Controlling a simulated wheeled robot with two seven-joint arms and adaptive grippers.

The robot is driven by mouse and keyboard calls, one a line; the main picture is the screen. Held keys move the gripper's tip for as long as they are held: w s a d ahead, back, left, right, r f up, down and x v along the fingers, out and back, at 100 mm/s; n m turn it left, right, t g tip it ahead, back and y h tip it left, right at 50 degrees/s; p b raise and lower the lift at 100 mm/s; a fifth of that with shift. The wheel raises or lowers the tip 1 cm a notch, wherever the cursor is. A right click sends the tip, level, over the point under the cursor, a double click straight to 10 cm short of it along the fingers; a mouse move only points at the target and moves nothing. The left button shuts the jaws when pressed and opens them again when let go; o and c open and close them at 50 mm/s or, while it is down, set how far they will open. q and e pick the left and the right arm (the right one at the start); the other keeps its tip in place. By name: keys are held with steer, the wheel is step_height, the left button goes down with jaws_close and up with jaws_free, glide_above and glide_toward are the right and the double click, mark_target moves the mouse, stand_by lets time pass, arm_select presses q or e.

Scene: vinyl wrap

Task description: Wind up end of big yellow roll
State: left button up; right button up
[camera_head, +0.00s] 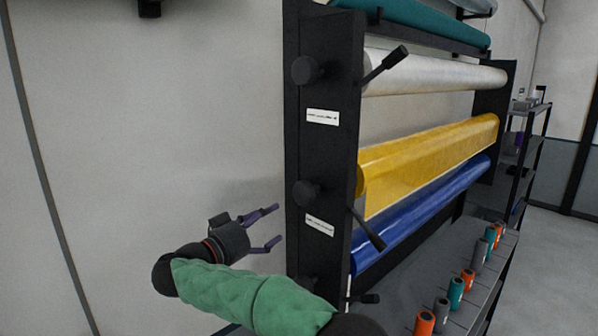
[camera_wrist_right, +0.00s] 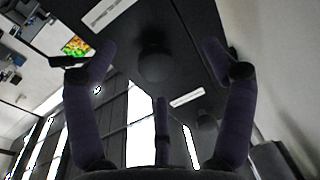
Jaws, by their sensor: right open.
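The big yellow roll (camera_head: 440,150) sits in the black rack between a white roll and a blue roll. A flat yellow sheet end hangs down from it in front. A black round knob (camera_head: 306,193) is on the rack's side panel at about the yellow roll's height, and a black crank handle (camera_head: 368,230) sticks out below the roll's near end. My right gripper (camera_head: 278,224) is open and empty, left of the side panel and a little below that knob. In the right wrist view, a dark round knob (camera_wrist_right: 153,63) shows between the open fingers (camera_wrist_right: 160,58). My left gripper is out of view.
The black side panel (camera_head: 325,150) stands close to my right gripper. Above are a white roll (camera_head: 435,76) and a teal roll (camera_head: 430,22); below is a blue roll (camera_head: 420,215). Several small spools stand on the shelf at lower right. The wall area at left is clear.

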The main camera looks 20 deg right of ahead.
steer(key=m+g+p, duration=0.1)
steer(key=g, duration=0.1)
glide_toward(299, 197)
steer(key=d, duration=0.1)
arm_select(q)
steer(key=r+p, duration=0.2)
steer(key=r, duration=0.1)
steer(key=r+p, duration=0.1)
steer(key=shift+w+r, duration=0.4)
arm_select(e)
steer(key=x, duration=1)
steer(key=shift+w+d, duration=0.25)
steer(key=shift+d, duration=0.1)
steer(key=shift+a, duration=0.1)
steer(key=c, duration=1.1)
